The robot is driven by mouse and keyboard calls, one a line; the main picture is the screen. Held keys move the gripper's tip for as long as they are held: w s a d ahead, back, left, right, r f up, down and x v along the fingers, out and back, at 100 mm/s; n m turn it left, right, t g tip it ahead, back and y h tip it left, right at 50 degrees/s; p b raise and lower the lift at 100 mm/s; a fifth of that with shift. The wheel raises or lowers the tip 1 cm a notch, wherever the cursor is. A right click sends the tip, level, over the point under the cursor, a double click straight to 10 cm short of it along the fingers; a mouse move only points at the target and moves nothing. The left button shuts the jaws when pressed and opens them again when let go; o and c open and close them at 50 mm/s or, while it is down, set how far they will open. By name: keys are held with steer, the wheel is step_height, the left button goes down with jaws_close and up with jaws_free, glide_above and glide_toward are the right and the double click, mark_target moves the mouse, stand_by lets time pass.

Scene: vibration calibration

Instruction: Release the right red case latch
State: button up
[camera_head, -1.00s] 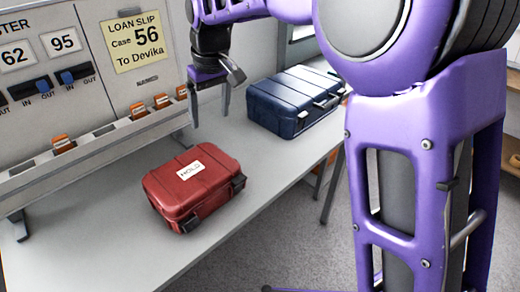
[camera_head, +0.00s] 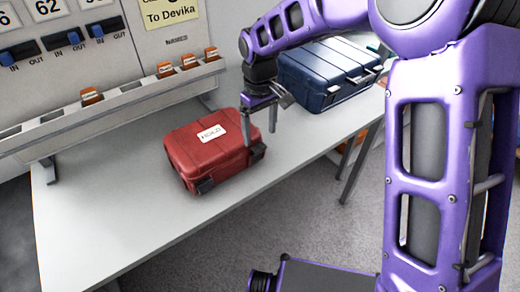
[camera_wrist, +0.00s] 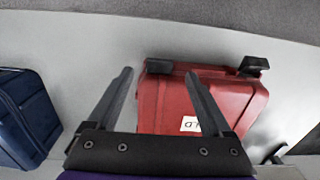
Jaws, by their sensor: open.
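The red case (camera_head: 208,150) lies shut on the table with a white HOLD label on its lid. Its front has two black latches, the right latch (camera_head: 257,152) and the left latch (camera_head: 205,186). In the wrist view, mirrored, the right latch (camera_wrist: 159,66) shows at left and the left latch (camera_wrist: 253,65) at right. My gripper (camera_head: 260,137) points down at the case's right end, open and empty. In the wrist view the fingertips (camera_wrist: 158,74) appear either side of the right latch; I cannot tell whether they touch it.
A dark blue case (camera_head: 328,75) stands behind and to the right on the grey table (camera_head: 120,225). A slotted rack with orange-tabbed cards (camera_head: 92,96) runs along the back below the wall board. The table's front left is clear.

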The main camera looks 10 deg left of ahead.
mark_target(260, 149)
step_height(260, 149, down, 7)
steer(key=shift+r+b, duration=0.1)
steer(key=shift+b, duration=0.2)
jaws_close()
stand_by(0.4)
